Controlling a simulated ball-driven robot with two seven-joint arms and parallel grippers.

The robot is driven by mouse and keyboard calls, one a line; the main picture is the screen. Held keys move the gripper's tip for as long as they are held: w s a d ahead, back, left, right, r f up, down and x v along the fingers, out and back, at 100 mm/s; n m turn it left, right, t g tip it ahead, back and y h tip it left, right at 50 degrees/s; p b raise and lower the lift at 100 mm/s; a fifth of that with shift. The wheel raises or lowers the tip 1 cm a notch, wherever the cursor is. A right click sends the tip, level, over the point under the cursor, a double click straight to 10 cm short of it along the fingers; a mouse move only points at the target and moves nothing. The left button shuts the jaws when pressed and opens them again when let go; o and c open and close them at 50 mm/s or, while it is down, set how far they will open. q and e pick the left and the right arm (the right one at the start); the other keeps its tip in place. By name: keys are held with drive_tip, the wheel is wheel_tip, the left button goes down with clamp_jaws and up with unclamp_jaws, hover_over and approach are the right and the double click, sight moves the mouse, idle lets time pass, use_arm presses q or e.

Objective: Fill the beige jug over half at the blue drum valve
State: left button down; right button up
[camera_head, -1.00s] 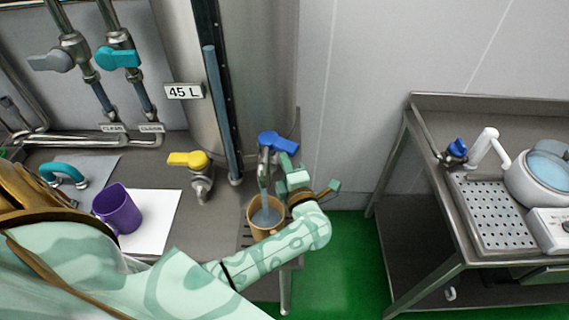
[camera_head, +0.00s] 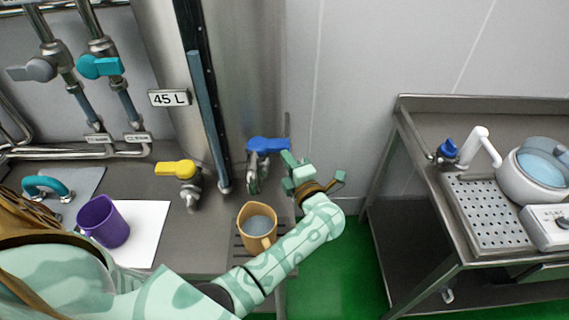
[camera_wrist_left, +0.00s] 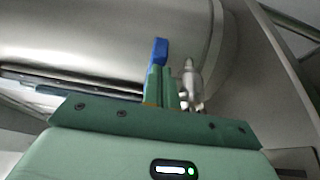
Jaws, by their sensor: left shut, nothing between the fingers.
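The beige jug (camera_head: 244,222) stands upright on the drain grate below the blue-handled valve (camera_head: 268,145). Blue-grey liquid (camera_head: 258,227) shows inside it, well up from the bottom. No stream shows between the spout (camera_head: 253,185) and the jug. My left gripper (camera_head: 288,160) is shut and empty, beside the right end of the blue handle; whether it touches the handle I cannot tell. The left wrist view shows the closed fingers (camera_wrist_left: 160,90) close to the blue handle (camera_wrist_left: 159,50). My right gripper is not in view.
A purple jug (camera_head: 103,222) stands on a white sheet (camera_head: 145,235) at left. A yellow-handled valve (camera_head: 175,169) sits left of the blue one, below a "45 L" sign (camera_head: 169,98). A separate steel table (camera_head: 425,190) stands right, beyond a gap of green floor.

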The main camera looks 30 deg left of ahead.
use_arm(q)
drive_tip(key=shift+w+r, duration=0.1)
drive_tip(key=shift+r, duration=0.15)
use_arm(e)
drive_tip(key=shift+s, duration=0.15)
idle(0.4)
